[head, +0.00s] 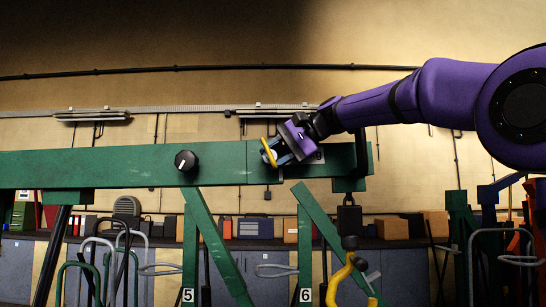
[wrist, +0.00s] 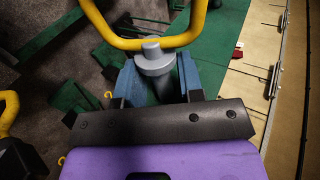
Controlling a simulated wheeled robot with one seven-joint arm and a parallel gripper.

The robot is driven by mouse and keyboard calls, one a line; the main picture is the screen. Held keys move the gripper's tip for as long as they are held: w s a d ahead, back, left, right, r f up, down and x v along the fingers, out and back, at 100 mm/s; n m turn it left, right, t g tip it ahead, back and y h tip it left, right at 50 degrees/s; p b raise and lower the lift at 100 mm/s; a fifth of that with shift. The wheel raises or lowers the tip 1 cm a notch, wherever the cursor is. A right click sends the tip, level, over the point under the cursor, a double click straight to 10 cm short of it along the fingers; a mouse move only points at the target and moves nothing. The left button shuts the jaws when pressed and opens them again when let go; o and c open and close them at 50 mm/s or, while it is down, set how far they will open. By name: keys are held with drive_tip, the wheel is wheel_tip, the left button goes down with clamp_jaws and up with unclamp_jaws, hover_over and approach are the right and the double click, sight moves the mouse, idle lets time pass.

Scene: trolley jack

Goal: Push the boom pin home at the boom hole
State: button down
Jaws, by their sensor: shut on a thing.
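The boom pin (wrist: 153,63) has a grey round head and a bent yellow handle (wrist: 196,22). My gripper (wrist: 158,80) is shut on the pin, with a blue finger on each side of it. In the head view my gripper (head: 280,157) is in front of the green boom (head: 120,168), near its right end. The yellow handle (head: 268,152) stands at the gripper's left side there. The boom hole is not visible; the gripper and pin cover that part of the boom. I cannot tell how far the pin sits in the hole.
A black knob (head: 186,160) sticks out of the boom to the left. A black block with a yellow hook (head: 350,266) hangs below the boom's right end. Green legs (head: 215,240) labelled 5 and 6 stand below. A cluttered bench (head: 250,243) runs behind.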

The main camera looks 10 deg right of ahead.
drive_tip(key=shift+s+f, duration=0.1)
drive_tip(key=shift+s, duration=0.05)
drive_tip(key=shift+s+a, duration=0.15)
drive_tip(key=shift+s, duration=0.85)
drive_tip(key=shift+s+a, duration=0.2)
drive_tip(key=shift+s, duration=0.8)
drive_tip(key=shift+s+a, duration=0.15)
drive_tip(key=shift+s, duration=0.85)
drive_tip(key=shift+w+d, duration=0.2)
drive_tip(key=shift+w, duration=0.8)
drive_tip(key=shift+w+d, duration=0.15)
drive_tip(key=shift+w, duration=0.85)
drive_tip(key=shift+w+d, duration=0.2)
drive_tip(key=shift+w, duration=0.8)
drive_tip(key=c, duration=0.7)
unclamp_jaws()
drive_tip(key=shift+o, duration=0.2)
drive_tip(key=shift+w, duration=0.1)
drive_tip(key=shift+d, duration=0.1)
